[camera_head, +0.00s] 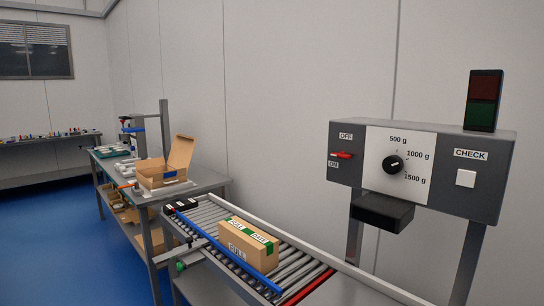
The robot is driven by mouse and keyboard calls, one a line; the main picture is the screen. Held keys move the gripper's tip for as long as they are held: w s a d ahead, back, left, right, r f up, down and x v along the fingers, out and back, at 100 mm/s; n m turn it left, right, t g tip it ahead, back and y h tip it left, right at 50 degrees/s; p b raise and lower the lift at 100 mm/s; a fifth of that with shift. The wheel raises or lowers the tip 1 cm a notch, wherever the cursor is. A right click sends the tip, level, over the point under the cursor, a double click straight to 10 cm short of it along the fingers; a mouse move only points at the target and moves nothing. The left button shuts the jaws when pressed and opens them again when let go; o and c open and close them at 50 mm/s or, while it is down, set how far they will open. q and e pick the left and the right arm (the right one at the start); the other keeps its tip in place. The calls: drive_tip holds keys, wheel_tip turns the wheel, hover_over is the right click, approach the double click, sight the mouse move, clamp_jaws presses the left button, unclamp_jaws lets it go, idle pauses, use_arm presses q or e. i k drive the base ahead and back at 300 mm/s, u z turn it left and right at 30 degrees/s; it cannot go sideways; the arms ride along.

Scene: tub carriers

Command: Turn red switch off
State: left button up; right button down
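The red switch (342,155) is a small red lever on the left part of the grey control box (483,194). An OFF label (346,136) sits above it and an ON label (333,165) sits below it. The lever looks roughly level, with its end to the left; I cannot tell clearly which setting it is in. Neither of my grippers shows in the head view, and nothing touches the switch.
The box also carries a black dial (392,164), a white CHECK button (466,178), a dark red and green lamp (483,100) and a black block (382,211) below. A taped carton (233,242) lies on the roller conveyor (206,215). A workbench (205,183) stands behind.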

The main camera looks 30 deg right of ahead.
sight(342, 155)
drive_tip(key=u, duration=0.3)
drive_tip(key=i, duration=0.8)
drive_tip(key=z, duration=1.4)
